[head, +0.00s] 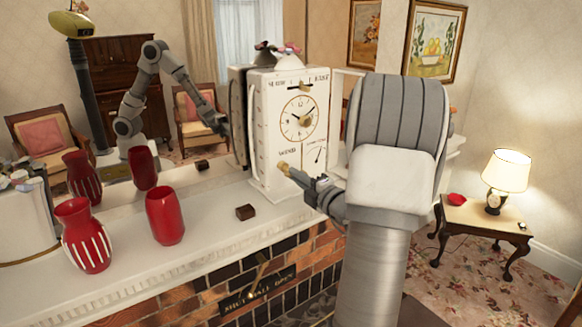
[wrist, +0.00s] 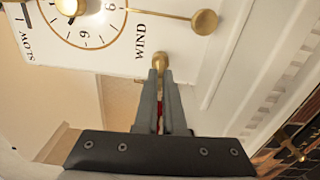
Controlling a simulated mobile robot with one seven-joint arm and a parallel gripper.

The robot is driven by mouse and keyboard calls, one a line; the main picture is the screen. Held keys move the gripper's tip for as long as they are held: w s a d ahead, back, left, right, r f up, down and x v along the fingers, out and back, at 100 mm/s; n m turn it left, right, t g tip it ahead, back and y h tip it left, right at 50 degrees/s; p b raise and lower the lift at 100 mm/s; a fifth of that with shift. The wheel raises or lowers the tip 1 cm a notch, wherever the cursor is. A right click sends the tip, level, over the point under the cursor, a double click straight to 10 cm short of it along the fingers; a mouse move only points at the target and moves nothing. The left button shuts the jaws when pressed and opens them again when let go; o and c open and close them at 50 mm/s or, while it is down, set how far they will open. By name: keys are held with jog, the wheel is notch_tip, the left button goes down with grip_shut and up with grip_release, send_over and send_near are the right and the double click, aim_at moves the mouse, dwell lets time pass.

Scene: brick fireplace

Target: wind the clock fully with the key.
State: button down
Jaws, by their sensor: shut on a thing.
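The white clock (head: 288,130) stands upright on the mantel, its round dial and a WIND label facing out. My gripper (head: 297,175) is in front of the clock's lower front. Its fingers are shut on a small brass piece, which looks like the key (head: 283,167). In the wrist view, my gripper (wrist: 160,78) pinches the same brass key (wrist: 160,61) just beside the WIND label. The fingers hide part of the key. I cannot tell whether its far end sits in a hole. A brass disc on a thin rod (wrist: 204,22) shows near the dial.
A striped red vase (head: 85,235), a plain red vase (head: 165,215) and a small brown box (head: 245,212) stand on the mantel (head: 215,235) left of the clock. A mirror behind repeats them. Brick (head: 180,295) lies below the mantel. A lamp table (head: 480,218) stands at right.

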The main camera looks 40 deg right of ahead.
jog(key=shift+r+m, duration=0.1)
jog(key=shift+m, duration=0.4)
jog(key=m, duration=0.4)
jog(key=shift+w+r, duration=0.1)
jog(key=shift+m, duration=0.3)
jog(key=m, duration=0.4)
jog(key=shift+w, duration=0.1)
jog(key=shift+m, duration=0.3)
